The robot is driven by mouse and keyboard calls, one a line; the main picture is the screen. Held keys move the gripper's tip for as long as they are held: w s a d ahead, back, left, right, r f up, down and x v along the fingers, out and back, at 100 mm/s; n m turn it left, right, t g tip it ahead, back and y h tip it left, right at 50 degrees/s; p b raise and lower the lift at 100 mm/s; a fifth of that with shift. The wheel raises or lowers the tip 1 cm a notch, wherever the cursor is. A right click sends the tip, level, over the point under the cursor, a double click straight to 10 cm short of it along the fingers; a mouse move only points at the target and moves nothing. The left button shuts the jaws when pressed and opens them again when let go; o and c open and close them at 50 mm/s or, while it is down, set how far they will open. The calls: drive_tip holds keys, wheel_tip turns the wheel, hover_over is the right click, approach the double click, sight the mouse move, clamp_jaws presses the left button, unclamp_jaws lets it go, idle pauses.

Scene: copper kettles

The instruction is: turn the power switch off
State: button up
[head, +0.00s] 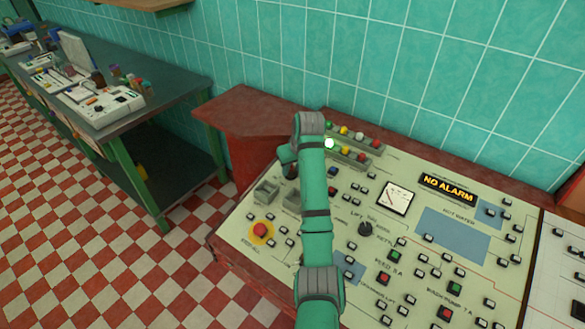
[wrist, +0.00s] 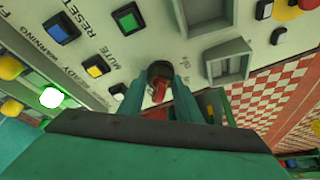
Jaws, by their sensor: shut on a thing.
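The power switch (wrist: 160,77), a round black knob with a red part, is on the cream control panel (wrist: 205,75) in the wrist view. My gripper (wrist: 160,92) has its two teal fingers on either side of the knob and is shut on it. The small lettering beside the switch is too unclear to read. In the head view my green arm reaches over the panel and hides most of the switch and my gripper.
In the head view a red emergency knob (head: 261,230) and a "NO ALARM" display (head: 448,189) are on the panel. A workbench (head: 150,118) stands left.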

drive_tip(key=shift+d+n, duration=0.1)
drive_tip(key=shift+n, duration=0.3)
drive_tip(key=shift+w+d+n+g+y, duration=0.1)
drive_tip(key=shift+n+g+y, duration=0.25)
drive_tip(key=shift+n, duration=0.7)
drive_tip(key=shift+w+n+g+y, duration=0.1)
drive_tip(key=shift+n+g+y, duration=0.25)
drive_tip(key=shift+n, duration=0.7)
drive_tip(key=shift+w+n+g+y, duration=0.1)
drive_tip(key=shift+n+g+y, duration=0.3)
drive_tip(key=shift+n, duration=1.3)
drive_tip(key=shift+n+g, duration=0.3)
drive_tip(key=shift+n, duration=0.1)
drive_tip(key=o, duration=1.1)
drive_tip(key=shift+d, duration=0.1)
drive_tip(key=v, duration=1)
drive_tip(key=shift+d+r, duration=0.1)
drive_tip(key=shift+r, duration=0.25)
